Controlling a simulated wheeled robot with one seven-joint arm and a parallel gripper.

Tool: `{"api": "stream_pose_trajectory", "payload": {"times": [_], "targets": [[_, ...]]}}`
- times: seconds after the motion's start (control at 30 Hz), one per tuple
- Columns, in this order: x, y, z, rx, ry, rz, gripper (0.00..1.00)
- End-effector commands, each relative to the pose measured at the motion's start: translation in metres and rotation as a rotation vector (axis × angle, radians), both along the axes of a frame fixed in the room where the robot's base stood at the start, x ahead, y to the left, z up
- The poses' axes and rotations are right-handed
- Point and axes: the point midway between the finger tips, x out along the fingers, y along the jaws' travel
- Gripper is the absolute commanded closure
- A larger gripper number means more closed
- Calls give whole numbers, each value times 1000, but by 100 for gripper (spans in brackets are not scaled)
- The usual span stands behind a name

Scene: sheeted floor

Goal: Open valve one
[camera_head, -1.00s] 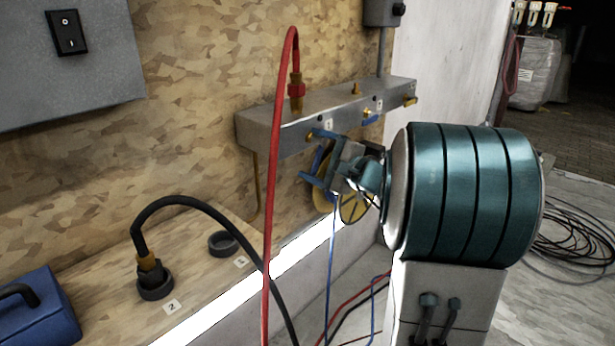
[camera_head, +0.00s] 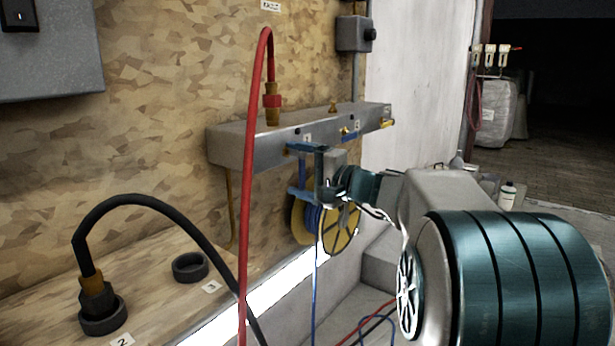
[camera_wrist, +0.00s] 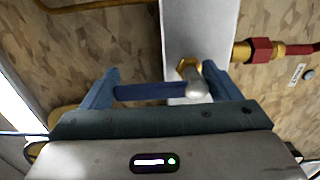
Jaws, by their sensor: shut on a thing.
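The grey metal manifold (camera_head: 240,148) is on the wooden wall, with a label "1" (camera_head: 307,138) on its front edge. My gripper (camera_head: 301,170) is at the manifold front by this label, one blue finger above the other. In the wrist view, my gripper (camera_wrist: 160,88) has the blue handle (camera_wrist: 150,91) of valve one spanning between its fingers, and it is shut on that handle. The handle's silver nut (camera_wrist: 197,90) and a brass fitting (camera_wrist: 187,68) sit by the right finger.
Another valve with a blue handle (camera_head: 349,135) is farther right on the manifold. A red hose (camera_head: 252,130) rises from a brass connector and hangs in front. A yellow reel (camera_head: 340,230) is below the gripper. A black cable (camera_head: 150,200) arches over the wooden ledge (camera_head: 160,290).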

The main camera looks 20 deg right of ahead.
Motion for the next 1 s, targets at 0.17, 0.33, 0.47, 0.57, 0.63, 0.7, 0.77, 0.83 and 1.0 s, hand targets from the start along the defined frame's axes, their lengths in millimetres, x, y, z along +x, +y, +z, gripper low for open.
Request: {"api": "stream_pose_trajectory", "payload": {"times": [0.17, 0.33, 0.47, 0.57, 0.63, 0.7, 0.77, 0.83, 1.0], "targets": [[0, 1, -2, -7, 0, 1, 57], [0, 0, -2, -8, -1, 1, 57], [0, 0, -2, -8, -1, 1, 0], [0, 0, -1, -7, -1, 1, 0], [0, 0, -1, -5, -1, 1, 0], [-1, -1, 0, -5, -1, 0, 0], [-4, -3, 0, -5, -1, 0, 0], [-10, -8, 1, -5, -1, -1, 0], [-37, -28, 2, -5, -1, -4, 0]]}}
